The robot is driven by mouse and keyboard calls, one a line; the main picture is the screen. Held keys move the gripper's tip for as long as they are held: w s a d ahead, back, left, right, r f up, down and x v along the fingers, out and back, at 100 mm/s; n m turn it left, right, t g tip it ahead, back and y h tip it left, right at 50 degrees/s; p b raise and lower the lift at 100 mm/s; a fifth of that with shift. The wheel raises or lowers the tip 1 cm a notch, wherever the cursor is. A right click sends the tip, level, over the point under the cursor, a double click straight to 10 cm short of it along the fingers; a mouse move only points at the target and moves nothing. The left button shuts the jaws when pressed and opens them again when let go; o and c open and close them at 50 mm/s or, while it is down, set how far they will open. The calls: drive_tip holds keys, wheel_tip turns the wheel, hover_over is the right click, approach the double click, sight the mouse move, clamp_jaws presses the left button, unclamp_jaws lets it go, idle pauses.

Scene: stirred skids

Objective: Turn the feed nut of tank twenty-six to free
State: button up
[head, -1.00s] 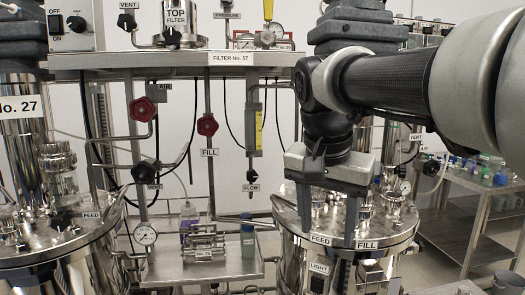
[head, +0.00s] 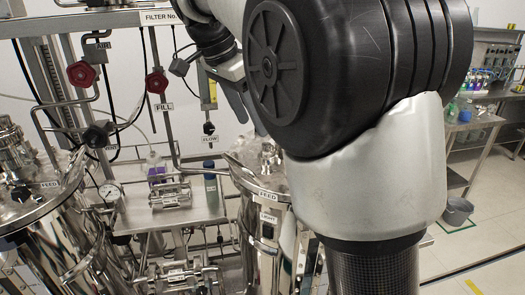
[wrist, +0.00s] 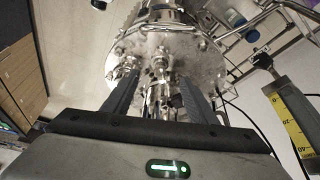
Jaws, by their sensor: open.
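The right tank (head: 258,240) has FEED and LIGHT labels on its side; no tank number is readable. My arm hides the right part of its lid. In the wrist view its steel lid (wrist: 212,62) carries several bolts and fittings. The fittings cluster (wrist: 158,68) shows between my open fingers, beyond the tips; I cannot tell which fitting is the feed nut or how it is turned. My gripper (wrist: 158,82) is open and empty. In the head view it is partly hidden behind my arm, above and behind the tank.
Another tank (head: 60,230) stands at the left. Between the tanks is a shelf (head: 140,215) with bottles and a clamp rack. Pipes with red knobs (head: 80,74) and a flow meter (head: 208,100) stand behind; the meter also shows close in the wrist view (wrist: 290,125). Open floor and a bucket (head: 457,212) lie at right.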

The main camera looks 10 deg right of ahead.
sight(263, 147)
drive_tip(key=x, duration=1)
drive_tip(key=shift+b, duration=0.35)
drive_tip(key=c, duration=1.1)
